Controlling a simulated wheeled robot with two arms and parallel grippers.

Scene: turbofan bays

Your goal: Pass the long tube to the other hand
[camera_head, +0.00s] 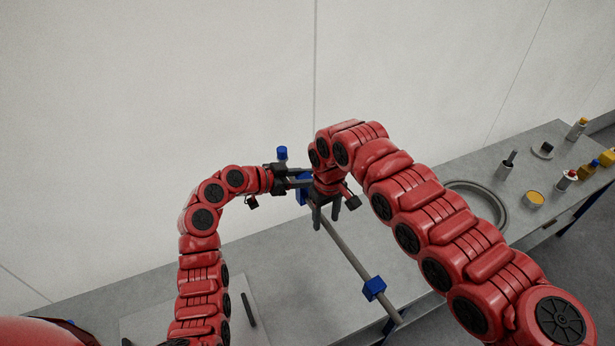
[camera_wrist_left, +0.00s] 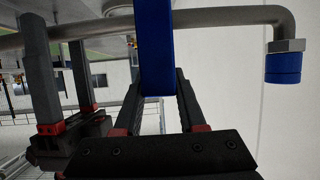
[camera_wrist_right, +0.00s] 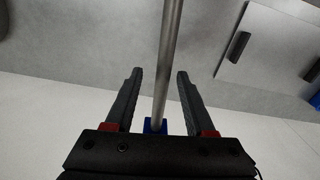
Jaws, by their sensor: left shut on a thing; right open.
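The long grey tube (camera_head: 350,257) slants across the head view, with a blue block (camera_head: 374,288) on its lower part and a blue cap (camera_head: 282,153) at its upper end. My left gripper (camera_head: 304,179) is shut on another blue block of the tube, seen between its fingers in the left wrist view (camera_wrist_left: 155,45). There the tube bends to a nut and blue cap (camera_wrist_left: 283,68). My right gripper (camera_head: 326,222) points down beside the left one. In the right wrist view the tube (camera_wrist_right: 170,50) runs between its open fingers, with gaps on both sides.
A long grey bench (camera_head: 285,285) lies below. A flat plate with a dark handle (camera_head: 249,310) is at its left. A grey ring (camera_head: 480,205), an amber-topped tin (camera_head: 533,199) and several small bottles stand at the right. A pale wall rises behind.

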